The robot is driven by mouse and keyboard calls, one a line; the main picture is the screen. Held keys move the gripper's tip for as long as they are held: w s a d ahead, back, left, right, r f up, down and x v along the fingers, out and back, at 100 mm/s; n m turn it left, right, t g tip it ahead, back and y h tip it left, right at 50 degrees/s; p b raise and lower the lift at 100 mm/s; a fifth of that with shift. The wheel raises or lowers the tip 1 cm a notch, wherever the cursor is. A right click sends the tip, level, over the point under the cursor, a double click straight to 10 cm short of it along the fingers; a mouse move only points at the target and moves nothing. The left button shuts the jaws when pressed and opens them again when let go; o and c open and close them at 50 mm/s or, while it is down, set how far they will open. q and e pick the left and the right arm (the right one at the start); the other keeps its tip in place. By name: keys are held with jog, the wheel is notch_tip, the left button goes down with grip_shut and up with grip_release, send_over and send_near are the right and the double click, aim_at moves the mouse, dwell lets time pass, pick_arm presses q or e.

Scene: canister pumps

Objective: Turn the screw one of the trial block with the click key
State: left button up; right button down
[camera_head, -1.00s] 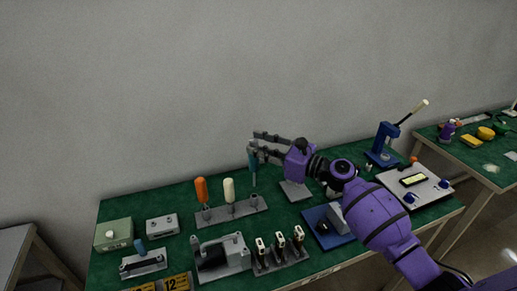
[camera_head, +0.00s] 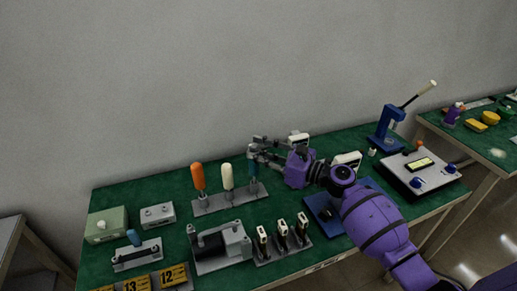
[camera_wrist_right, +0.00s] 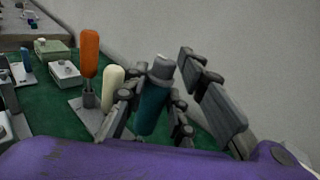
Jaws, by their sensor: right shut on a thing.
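My right gripper (camera_head: 256,155) is shut on a teal-handled tool (camera_head: 253,186), which I take to be the click key. In the right wrist view the fingers hold the teal handle (camera_wrist_right: 151,112) from both sides, with its grey cap (camera_wrist_right: 161,69) sticking up. The tool is upright at the right end of a grey rack (camera_head: 215,206); I cannot tell whether its lower end is seated. A small grey block (camera_head: 158,215) with two round features on top stands at the left; I cannot be sure that it is the trial block. My left gripper is out of view.
An orange-handled tool (camera_head: 198,177) and a cream-handled tool (camera_head: 227,177) stand close left of the gripper. A green box (camera_head: 107,225), a grey pump unit (camera_head: 235,240) and a blue press (camera_head: 388,128) share the green bench. Bare green shows behind the rack.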

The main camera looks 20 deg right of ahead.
jog(key=shift+f, duration=0.2)
jog(key=c, duration=1.4)
grip_release()
jog(key=v, duration=1.2)
jog(key=shift+s, duration=0.1)
